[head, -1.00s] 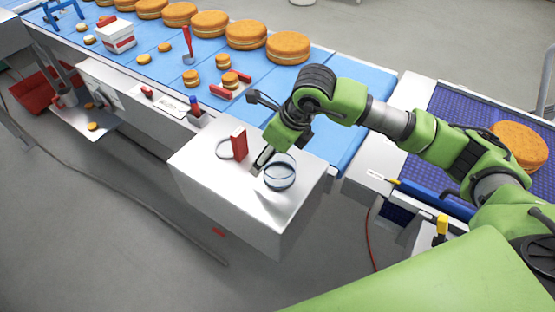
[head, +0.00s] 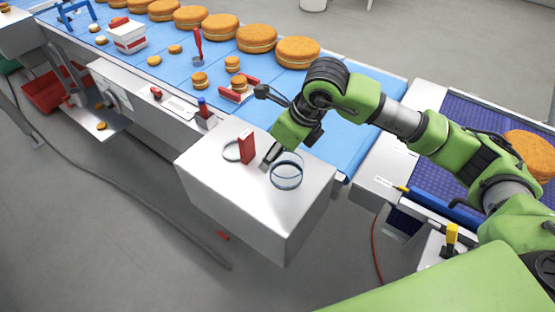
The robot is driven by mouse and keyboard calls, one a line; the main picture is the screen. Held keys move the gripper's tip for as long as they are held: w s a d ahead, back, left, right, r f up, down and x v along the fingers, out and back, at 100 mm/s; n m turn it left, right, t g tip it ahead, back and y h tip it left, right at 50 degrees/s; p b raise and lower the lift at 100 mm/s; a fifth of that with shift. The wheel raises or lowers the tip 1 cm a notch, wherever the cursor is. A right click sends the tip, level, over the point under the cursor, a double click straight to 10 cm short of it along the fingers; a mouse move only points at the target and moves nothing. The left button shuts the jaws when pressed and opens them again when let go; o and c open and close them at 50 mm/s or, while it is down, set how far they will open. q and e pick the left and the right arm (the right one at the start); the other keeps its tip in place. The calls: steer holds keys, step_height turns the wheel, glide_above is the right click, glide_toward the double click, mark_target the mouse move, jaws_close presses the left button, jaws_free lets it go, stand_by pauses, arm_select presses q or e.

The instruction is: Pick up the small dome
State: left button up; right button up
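A small clear dome (head: 287,176) with a dark bluish rim sits at the top of the white metal block (head: 240,205), near its right side. My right gripper (head: 271,157) comes in from the right, pointing down, just at the dome's upper left edge. Its fingers are small and dark here; I cannot tell whether they touch the dome or how far apart they are. My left gripper is not in view.
A red upright block (head: 247,147) and a thin ring (head: 231,151) stand left of the gripper. Behind is the blue conveyor (head: 345,140) with large round cakes (head: 298,52) and several small ones. A red-handled tool (head: 198,48) stands upright on it.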

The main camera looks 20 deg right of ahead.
steer(key=s+a+r+b, duration=0.5)
steer(key=s+a+r, duration=0.2)
steer(key=a+r, duration=0.4)
steer(key=shift+a+r, duration=0.2)
steer(key=shift+a, duration=0.45)
steer(key=shift+w, duration=0.15)
